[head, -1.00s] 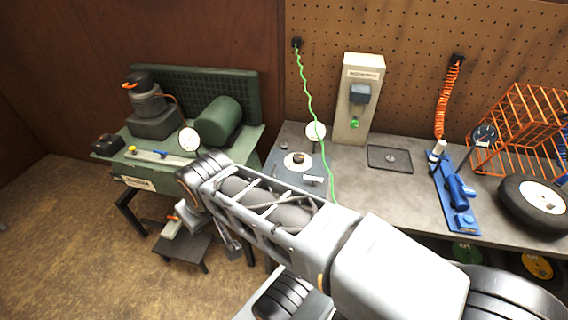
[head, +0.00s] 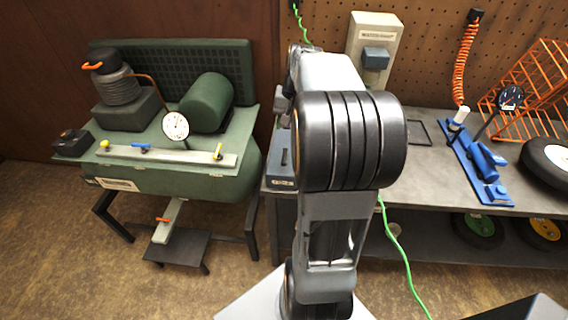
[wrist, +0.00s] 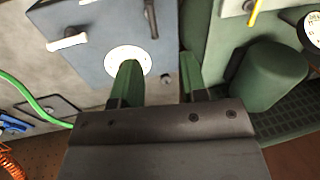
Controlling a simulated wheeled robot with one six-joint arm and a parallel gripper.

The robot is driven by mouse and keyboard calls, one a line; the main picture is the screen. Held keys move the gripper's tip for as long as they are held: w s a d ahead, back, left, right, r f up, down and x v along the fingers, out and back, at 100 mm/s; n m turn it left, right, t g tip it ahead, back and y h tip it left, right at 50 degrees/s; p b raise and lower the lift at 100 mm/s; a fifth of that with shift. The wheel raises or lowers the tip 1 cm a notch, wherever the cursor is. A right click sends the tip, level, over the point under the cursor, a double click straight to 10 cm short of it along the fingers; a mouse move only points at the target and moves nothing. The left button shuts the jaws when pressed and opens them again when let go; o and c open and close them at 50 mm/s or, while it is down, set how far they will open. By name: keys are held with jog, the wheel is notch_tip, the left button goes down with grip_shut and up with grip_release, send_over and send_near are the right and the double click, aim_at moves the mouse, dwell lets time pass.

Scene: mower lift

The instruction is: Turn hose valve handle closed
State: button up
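My gripper (wrist: 160,72) shows in the wrist view with two green fingers, open and apart, with nothing visible between them. It is over a blue-grey box (wrist: 105,62) with a white round disc (wrist: 128,60); the left finger overlaps the disc's edge in the picture, and contact cannot be told. A white lever-like piece (wrist: 68,42) and a black bar lie on that box. In the head view my arm hides the gripper and most of the box (head: 281,160). The green compressor's manifold bar (head: 170,157) carries a blue handle (head: 140,148) and a yellow handle (head: 218,151). I cannot tell which part is the hose valve handle.
A green hose (head: 402,255) hangs in front of the bench (head: 425,165). A gauge (head: 176,126) stands behind the manifold. A blue tool (head: 475,160), orange rack (head: 530,95) and wheel (head: 550,158) occupy the bench's right.

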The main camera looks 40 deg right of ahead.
aim_at(285, 156)
jog(key=shift+m, duration=0.3)
jog(key=f, duration=0.5)
jog(key=w+f, duration=0.1)
jog(key=f, duration=0.4)
jog(key=w+f, duration=0.1)
jog(key=f, duration=0.3)
jog(key=shift+d+f, duration=0.2)
jog(key=shift+f, duration=0.2)
grip_shut()
